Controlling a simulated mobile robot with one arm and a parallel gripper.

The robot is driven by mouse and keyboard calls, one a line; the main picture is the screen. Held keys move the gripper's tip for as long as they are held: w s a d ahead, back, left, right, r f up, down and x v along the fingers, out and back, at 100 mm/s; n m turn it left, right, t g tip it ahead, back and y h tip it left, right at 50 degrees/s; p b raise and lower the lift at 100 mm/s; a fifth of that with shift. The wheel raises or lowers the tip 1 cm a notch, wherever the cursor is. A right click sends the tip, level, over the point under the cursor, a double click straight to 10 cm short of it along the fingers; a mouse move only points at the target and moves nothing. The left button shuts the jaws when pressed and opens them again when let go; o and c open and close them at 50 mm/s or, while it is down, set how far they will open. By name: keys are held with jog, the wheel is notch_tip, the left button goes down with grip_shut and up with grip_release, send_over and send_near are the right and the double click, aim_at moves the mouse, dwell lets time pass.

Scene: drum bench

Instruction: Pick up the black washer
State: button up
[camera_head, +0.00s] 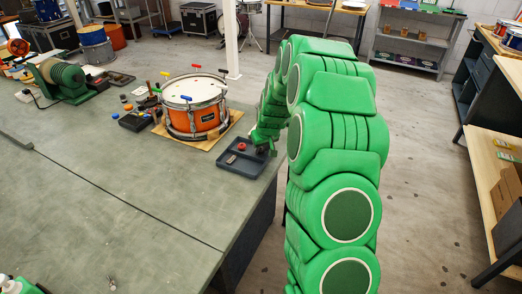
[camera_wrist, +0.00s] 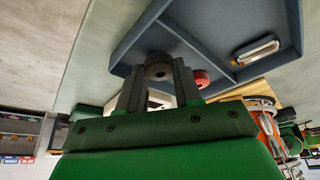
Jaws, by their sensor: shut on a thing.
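My gripper (camera_wrist: 158,88) is shut on the black washer (camera_wrist: 158,71), a dark ring between the two fingertips in the wrist view. It is at the blue-grey tray (camera_wrist: 204,14), near the tray's edge; I cannot tell whether the washer still touches the tray. In the head view my green arm reaches down to the right side of the tray (camera_head: 232,180), and the gripper there is small and partly hidden by the arm. The washer is not clear in the head view.
A red round piece (camera_wrist: 201,78) lies close to my right finger, and a metal oblong piece (camera_wrist: 256,50) lies in another compartment. An orange drum (camera_head: 194,106) stands on a wooden board behind the tray.

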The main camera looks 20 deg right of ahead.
jog(key=s+a+r, duration=0.2)
jog(key=s+r, duration=0.9)
jog(key=s, duration=0.2)
jog(key=shift+s+a+r, duration=0.15)
jog(key=shift+s+r, duration=0.25)
